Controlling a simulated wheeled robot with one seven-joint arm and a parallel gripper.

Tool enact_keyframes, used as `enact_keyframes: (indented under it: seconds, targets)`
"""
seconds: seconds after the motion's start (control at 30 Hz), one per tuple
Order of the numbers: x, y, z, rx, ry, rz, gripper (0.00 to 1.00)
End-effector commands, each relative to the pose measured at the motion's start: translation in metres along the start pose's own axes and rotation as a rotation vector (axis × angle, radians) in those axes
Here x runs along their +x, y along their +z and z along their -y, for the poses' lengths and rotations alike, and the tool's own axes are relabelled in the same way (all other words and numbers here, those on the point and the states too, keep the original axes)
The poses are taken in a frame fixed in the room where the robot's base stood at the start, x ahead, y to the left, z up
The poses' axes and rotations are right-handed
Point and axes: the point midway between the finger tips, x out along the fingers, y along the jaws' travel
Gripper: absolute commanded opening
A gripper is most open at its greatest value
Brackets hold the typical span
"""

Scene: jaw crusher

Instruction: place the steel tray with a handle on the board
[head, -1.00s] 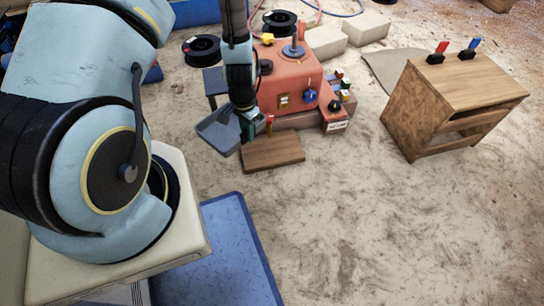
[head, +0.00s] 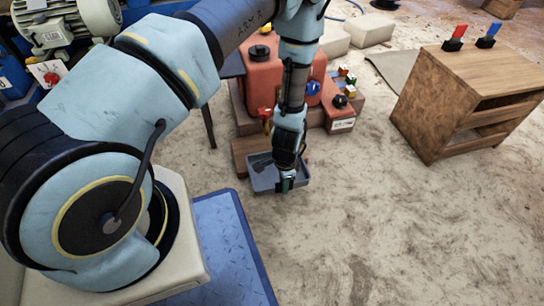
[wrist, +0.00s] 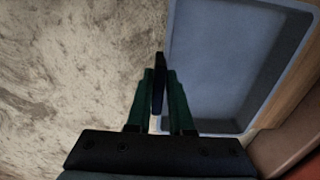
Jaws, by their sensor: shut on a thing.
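The steel tray (head: 262,181), blue-grey and shallow with a raised rim, is at my gripper (head: 287,183). My gripper is shut on its dark handle (wrist: 159,80); green fingers clasp it in the wrist view. The tray's inner floor (wrist: 222,65) is empty where it shows. The brown wooden board (head: 243,149) is just behind the tray in the head view, partly hidden by the tray and my arm. In the wrist view a strip of brown wood (wrist: 294,98) runs along the tray's right side. I cannot tell whether the tray touches the board.
The red jaw crusher (head: 263,80) stands close behind the board, with coloured buttons (head: 347,80) at its right. A wooden cabinet (head: 465,90) with red and blue levers stands at right. A blue mat (head: 232,240) lies in front. The floor at centre right is clear.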

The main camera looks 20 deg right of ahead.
Motion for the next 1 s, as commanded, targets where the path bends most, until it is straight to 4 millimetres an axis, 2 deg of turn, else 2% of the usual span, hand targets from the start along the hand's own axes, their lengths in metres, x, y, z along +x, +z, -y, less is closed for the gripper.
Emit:
enact_keyframes:
  seconds: [0.03, 0.1, 0.3, 0.57, 0.8, 1.0]
  targets:
    - [0.004, -0.001, 0.015, -0.005, -0.005, -0.004, 0.0]
    - [0.004, -0.001, 0.033, -0.006, -0.004, -0.004, 0.0]
    - [0.004, -0.001, 0.076, -0.004, -0.004, -0.003, 0.0]
    - [0.002, 0.0, 0.098, -0.002, -0.002, -0.001, 0.0]
    - [0.004, -0.001, 0.136, -0.003, -0.003, -0.003, 0.0]
    - [0.007, 0.0, 0.132, -0.001, -0.001, -0.001, 0.0]
